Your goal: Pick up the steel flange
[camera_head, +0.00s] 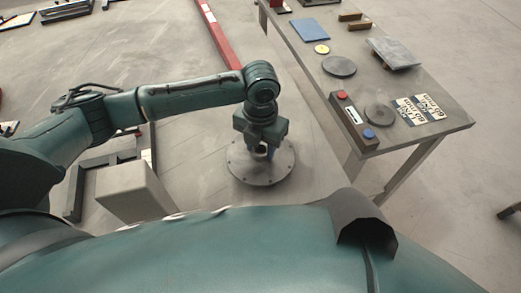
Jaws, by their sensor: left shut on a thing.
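The steel flange (247,170) is a round grey disc with small holes around its rim, in the middle of the head view. My left arm comes in from the left and bends down at the wrist over the flange. My left gripper (261,151) points down at the middle of the disc and is shut on the flange there. The gripper hides the flange's centre and part of its far side. I cannot tell whether the flange touches the surface under it or hangs above it. My right gripper is not in view.
A grey table (440,122) stands at the right with round discs, a blue plate (309,29), a button box (351,119) and striped labels (419,108) on it. A red beam (219,36) lies behind my arm. A pale block (131,188) stands left of the flange.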

